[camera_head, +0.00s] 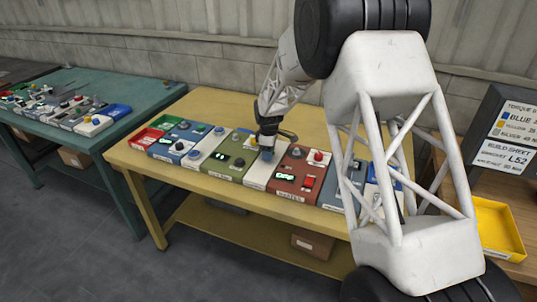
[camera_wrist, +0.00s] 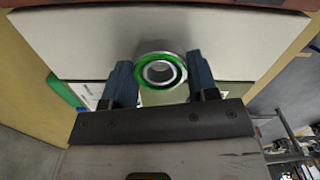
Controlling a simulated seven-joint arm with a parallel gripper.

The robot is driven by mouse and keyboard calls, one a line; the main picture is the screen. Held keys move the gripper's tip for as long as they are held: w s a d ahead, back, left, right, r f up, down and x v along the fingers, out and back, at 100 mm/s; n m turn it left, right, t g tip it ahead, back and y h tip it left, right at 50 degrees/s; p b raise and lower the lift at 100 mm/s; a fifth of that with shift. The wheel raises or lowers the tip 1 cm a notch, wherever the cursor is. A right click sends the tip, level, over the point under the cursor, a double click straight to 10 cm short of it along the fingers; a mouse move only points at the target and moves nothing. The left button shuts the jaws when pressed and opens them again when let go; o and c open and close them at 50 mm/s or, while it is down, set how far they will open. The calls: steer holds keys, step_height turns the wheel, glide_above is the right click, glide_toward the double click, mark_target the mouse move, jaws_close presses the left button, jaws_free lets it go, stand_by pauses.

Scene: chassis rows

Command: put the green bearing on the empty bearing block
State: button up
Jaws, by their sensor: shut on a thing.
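The green bearing (camera_wrist: 160,71), a metal ring with a green face and an open bore, sits between the two blue fingertips in the wrist view. My gripper (camera_head: 267,153) is shut on it, over a white chassis panel (camera_head: 256,177) near the middle of the yellow table. That panel also fills the upper part of the wrist view (camera_wrist: 85,40). The bearing is too small and too covered by my fingers to make out in the head view. I cannot tell whether it touches the panel, and I cannot make out the empty bearing block.
A red chassis (camera_head: 292,176) with a lit display and knobs stands right of my gripper, and a green one (camera_head: 228,163) stands left. More chassis line the yellow table (camera_head: 160,182). A teal table (camera_head: 110,138) stands left, a yellow bin (camera_head: 497,228) right. My arm hides the row's right part.

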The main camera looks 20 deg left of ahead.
steer(key=shift+f, duration=0.55)
steer(key=shift+f, duration=0.15)
steer(key=o, duration=1)
steer(key=shift+o, duration=0.2)
step_height(320, 180, up, 12)
stand_by(0.7)
